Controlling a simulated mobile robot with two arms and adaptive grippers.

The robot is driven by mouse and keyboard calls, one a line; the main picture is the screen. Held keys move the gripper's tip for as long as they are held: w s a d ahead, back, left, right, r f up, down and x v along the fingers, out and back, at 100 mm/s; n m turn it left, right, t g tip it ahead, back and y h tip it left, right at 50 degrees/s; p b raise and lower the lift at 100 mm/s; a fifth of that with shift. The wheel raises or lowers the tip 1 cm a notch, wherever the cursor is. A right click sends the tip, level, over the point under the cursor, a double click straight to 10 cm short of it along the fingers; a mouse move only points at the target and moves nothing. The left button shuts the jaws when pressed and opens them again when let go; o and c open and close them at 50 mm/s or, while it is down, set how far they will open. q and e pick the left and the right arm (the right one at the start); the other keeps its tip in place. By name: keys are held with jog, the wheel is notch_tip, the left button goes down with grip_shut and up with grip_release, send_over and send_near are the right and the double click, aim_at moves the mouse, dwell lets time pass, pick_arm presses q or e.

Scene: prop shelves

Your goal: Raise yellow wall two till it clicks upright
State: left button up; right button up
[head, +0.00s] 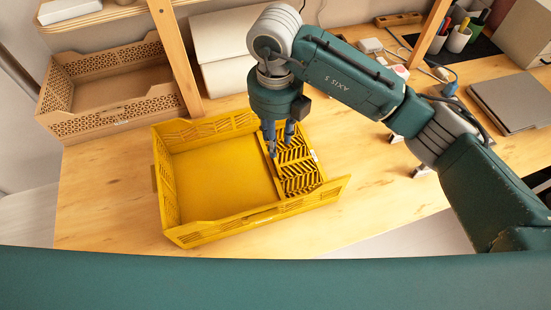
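The yellow folding crate (222,190) stands on the wooden table. Its back wall (208,130), left wall (166,185) and front wall (250,222) are up. On the right side a slotted yellow panel (297,176) lies about flat inside the crate, over the right part of its floor. Which wall is number two, I cannot read. My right gripper (280,146) points down at the left, inner edge of that panel, its fingers apart. Whether the fingertips touch the panel I cannot tell. My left gripper is out of view.
A brown perforated crate (112,88) stands at the back left, beside a wooden post (176,55). A white box (222,50) is behind the yellow crate. A grey laptop (512,102) and pen cups (458,38) are at the right. The table left of the crate is clear.

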aim_at(275, 165)
notch_tip(275, 165, down, 9)
jog(key=shift+s+f+p, duration=0.1)
jog(key=shift+p, duration=0.95)
jog(key=shift+f, duration=0.55)
grip_shut()
